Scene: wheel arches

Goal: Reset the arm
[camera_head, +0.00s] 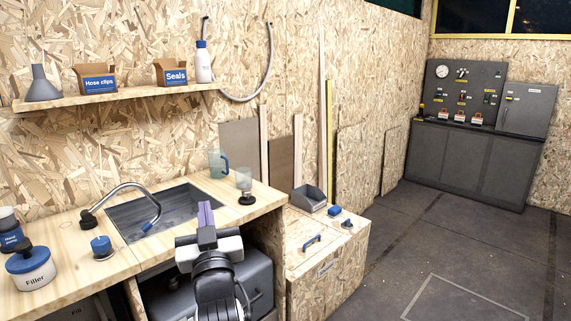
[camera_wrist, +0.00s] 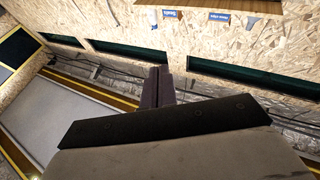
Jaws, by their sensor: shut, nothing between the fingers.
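In the wrist view the closed fingers (camera_wrist: 158,86) stand in the middle, beyond the dark gripper body. They touch nothing that I can see.
The sink (camera_head: 165,212) with its curved tap is left of my gripper. A clear jug (camera_head: 217,164) and a glass-topped container (camera_head: 244,184) stand behind. A chipboard box (camera_head: 328,262) is at right. A shelf (camera_head: 120,98) hangs above. Open floor (camera_head: 450,250) lies right.

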